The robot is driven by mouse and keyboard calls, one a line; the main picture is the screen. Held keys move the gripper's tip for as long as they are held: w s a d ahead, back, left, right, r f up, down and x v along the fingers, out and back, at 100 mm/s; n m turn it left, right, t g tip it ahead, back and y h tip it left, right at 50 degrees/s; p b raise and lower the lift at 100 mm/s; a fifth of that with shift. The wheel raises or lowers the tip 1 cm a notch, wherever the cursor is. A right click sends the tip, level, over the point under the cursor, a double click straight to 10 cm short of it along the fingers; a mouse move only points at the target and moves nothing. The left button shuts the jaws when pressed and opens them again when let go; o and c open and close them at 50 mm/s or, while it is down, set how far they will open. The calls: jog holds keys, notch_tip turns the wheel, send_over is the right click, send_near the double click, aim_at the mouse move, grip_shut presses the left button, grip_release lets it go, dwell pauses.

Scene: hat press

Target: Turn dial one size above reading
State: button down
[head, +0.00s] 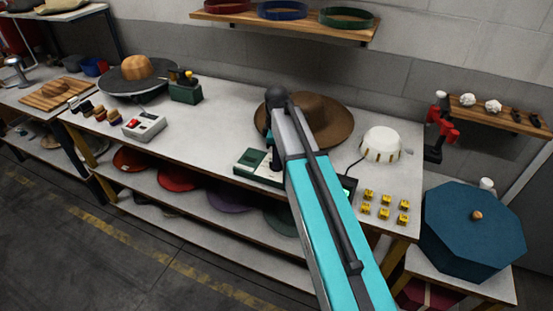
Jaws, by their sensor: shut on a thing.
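A low green-and-cream device (250,160) sits near the front edge of the workbench. My gripper (272,163) points down at the right part of this device. It is small and dark here, and partly covered by my turquoise arm. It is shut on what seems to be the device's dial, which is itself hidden. The size mark the dial points to cannot be seen. A grey box (144,127) with a red part and a pale panel stands further left on the bench. Any reading on it is too small to make out.
A brown hat (325,122) lies just behind my arm. A white domed device (381,145) and several yellow blocks (384,205) are to the right. A green box (186,91) and a round dark press (138,78) stand left. The bench (215,125) between is clear.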

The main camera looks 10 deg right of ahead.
jog(key=m, duration=1.2)
dwell(0.4)
jog(key=shift+r, duration=0.1)
jog(key=c, duration=1.7)
grip_release()
jog(key=shift+r+p, duration=4.35)
jog(key=shift+r, duration=2.5)
